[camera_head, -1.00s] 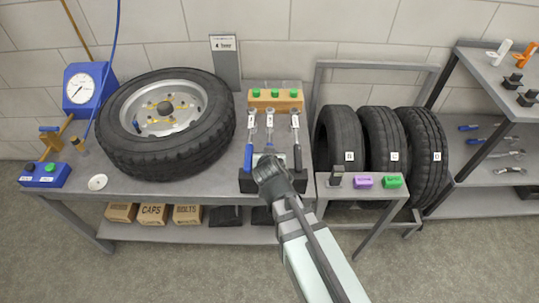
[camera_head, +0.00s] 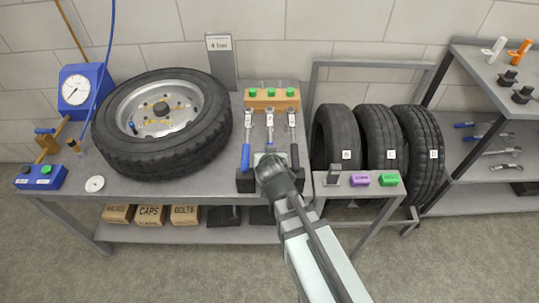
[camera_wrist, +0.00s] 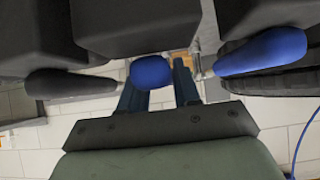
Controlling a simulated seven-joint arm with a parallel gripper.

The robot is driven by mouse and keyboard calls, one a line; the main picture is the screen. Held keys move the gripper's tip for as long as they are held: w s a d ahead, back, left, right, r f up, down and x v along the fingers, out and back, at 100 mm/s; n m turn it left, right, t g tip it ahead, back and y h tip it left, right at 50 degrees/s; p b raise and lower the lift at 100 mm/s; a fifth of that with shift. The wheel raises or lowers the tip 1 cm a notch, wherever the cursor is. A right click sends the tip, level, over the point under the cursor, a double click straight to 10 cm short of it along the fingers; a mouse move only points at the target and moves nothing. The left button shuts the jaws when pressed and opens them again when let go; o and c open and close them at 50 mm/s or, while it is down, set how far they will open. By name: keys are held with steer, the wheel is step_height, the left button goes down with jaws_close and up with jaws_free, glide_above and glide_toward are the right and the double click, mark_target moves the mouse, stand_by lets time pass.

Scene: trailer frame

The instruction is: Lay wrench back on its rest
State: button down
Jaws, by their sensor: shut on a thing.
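Three wrenches lie side by side on the bench. The left wrench (camera_head: 248,122) has a blue handle and the right wrench (camera_head: 292,120) a black one. The middle wrench (camera_head: 270,120) points its head toward the wall; its blue handle (camera_wrist: 152,72) shows between my fingers in the wrist view. My gripper (camera_wrist: 160,92) is shut on this handle, at the front of the bench. The rest has dark blocks (camera_head: 246,182) under the handles. My wrist hides the middle block in the head view, so I cannot tell whether the middle handle touches it.
A wooden block with green buttons (camera_head: 271,98) stands behind the wrenches. A wheel (camera_head: 160,122) lies at the left. Upright tires (camera_head: 378,145) and a ledge with purple and green blocks (camera_head: 360,180) are at the right.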

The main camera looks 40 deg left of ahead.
steer(key=c, duration=0.7)
jaws_free()
steer(key=shift+r, duration=5)
steer(key=shift+w, duration=0.1)
